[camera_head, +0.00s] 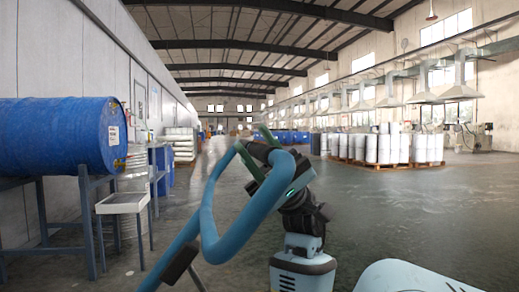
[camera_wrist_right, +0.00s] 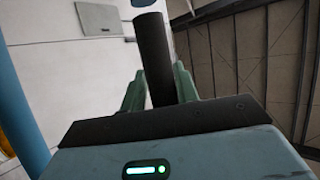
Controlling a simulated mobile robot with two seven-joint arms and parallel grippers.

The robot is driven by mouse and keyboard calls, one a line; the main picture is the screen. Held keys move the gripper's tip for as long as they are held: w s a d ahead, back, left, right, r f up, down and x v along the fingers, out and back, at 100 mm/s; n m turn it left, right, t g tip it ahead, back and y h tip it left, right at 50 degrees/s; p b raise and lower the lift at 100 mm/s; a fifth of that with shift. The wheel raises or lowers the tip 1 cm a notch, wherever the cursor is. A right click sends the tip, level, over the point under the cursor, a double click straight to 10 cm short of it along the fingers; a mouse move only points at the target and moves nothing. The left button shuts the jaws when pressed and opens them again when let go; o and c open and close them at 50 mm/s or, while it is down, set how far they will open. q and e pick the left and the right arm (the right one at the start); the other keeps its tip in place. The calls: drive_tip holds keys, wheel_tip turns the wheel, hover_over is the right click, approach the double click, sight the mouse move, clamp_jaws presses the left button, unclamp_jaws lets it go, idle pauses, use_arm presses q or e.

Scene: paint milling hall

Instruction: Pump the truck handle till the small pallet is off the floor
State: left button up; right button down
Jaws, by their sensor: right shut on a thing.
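The truck handle (camera_head: 208,205) is a blue tube bent into a loop, rising from the bottom of the head view and leaning. A dark grip bar forms its top part. My right gripper (camera_head: 260,150) has its green fingers closed around this dark bar. In the right wrist view, the dark bar (camera_wrist_right: 153,55) stands between the two green fingers (camera_wrist_right: 158,88). The small pallet, its forks and the truck's lower body are not in view, so its height above the floor cannot be seen. My left gripper is not in view.
A blue drum (camera_head: 60,137) lies on a dark stand (camera_head: 88,215) at the left, with a grey drip tray (camera_head: 122,203) beside it. White drums (camera_head: 383,149) stand on pallets at the right. The floor (camera_head: 400,215) between is open.

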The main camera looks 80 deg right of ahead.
drive_tip(key=shift+w+a+f+h, duration=0.3)
drive_tip(key=shift+w+f, duration=0.25)
drive_tip(key=shift+w, duration=0.05)
drive_tip(key=c, duration=1.5)
unclamp_jaws()
drive_tip(key=shift+w+f, duration=0.1)
drive_tip(key=shift+w, duration=0.15)
drive_tip(key=o, duration=0.3)
drive_tip(key=shift+w, duration=0.3)
drive_tip(key=shift+o, duration=0.2)
drive_tip(key=v, duration=0.7)
drive_tip(key=shift+s+d+f, duration=0.15)
drive_tip(key=shift+s+f, duration=0.1)
drive_tip(key=shift+s, duration=0.1)
